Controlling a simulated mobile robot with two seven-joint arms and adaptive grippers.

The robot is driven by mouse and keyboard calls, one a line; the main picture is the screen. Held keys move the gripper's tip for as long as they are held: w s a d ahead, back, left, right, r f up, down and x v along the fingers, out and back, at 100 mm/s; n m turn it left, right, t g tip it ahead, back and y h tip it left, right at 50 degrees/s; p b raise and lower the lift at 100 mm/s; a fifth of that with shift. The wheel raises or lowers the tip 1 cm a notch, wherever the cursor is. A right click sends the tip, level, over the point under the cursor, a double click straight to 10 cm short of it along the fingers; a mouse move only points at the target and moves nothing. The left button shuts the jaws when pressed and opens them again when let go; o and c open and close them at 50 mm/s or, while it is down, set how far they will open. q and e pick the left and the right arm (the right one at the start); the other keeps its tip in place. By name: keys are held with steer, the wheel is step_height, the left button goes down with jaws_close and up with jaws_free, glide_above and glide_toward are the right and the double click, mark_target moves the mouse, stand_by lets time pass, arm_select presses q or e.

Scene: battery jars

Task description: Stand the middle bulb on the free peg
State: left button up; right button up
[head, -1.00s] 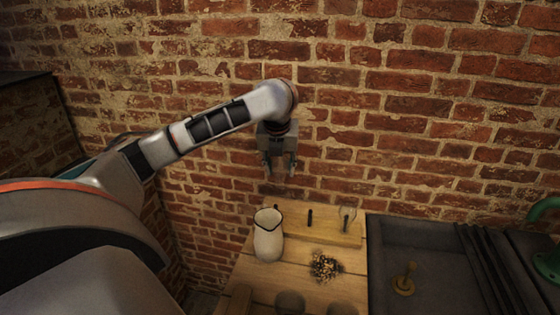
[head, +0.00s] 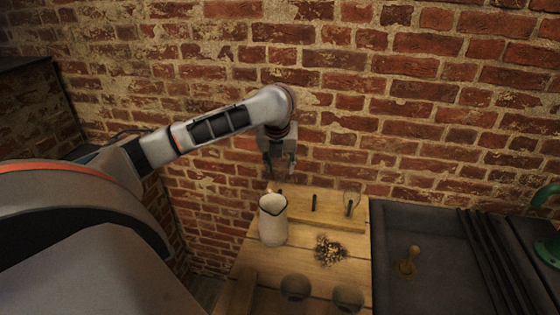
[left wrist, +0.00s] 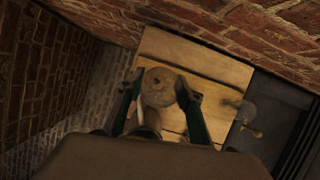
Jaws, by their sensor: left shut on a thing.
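My left gripper (head: 279,168) hangs in front of the brick wall, above the back left of the table. In the left wrist view its fingers (left wrist: 160,98) are closed on a round, brownish, see-through thing, which looks like a glass bulb (left wrist: 160,86). In the head view the held glass hardly shows. A wooden peg board (head: 333,216) lies along the table's back edge. A bare dark peg (head: 314,203) stands in its middle. A clear glass bulb (head: 352,202) stands over a peg at its right end. The board's left end is partly hidden by the jug. My right gripper is out of view.
A white jug (head: 272,222) stands at the table's left, in front of the board. A pile of small bits (head: 329,250) lies mid-table. Two dark glass vessels (head: 295,287) (head: 347,298) stand near the front. A dark basin to the right holds a brass-coloured piece (head: 408,262).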

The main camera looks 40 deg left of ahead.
mark_target(278, 168)
arm_select(q)
steer(key=shift+f+b, duration=0.6)
steer(key=shift+f, duration=3.75)
steer(key=o, duration=0.9)
steer(key=shift+r, duration=0.1)
steer(key=v, duration=1)
steer(key=shift+s+r, duration=0.1)
steer(key=shift+r, duration=0.3)
steer(key=shift+s+d+r, duration=0.15)
steer(key=shift+s+r, duration=0.05)
steer(key=shift+r, duration=0.25)
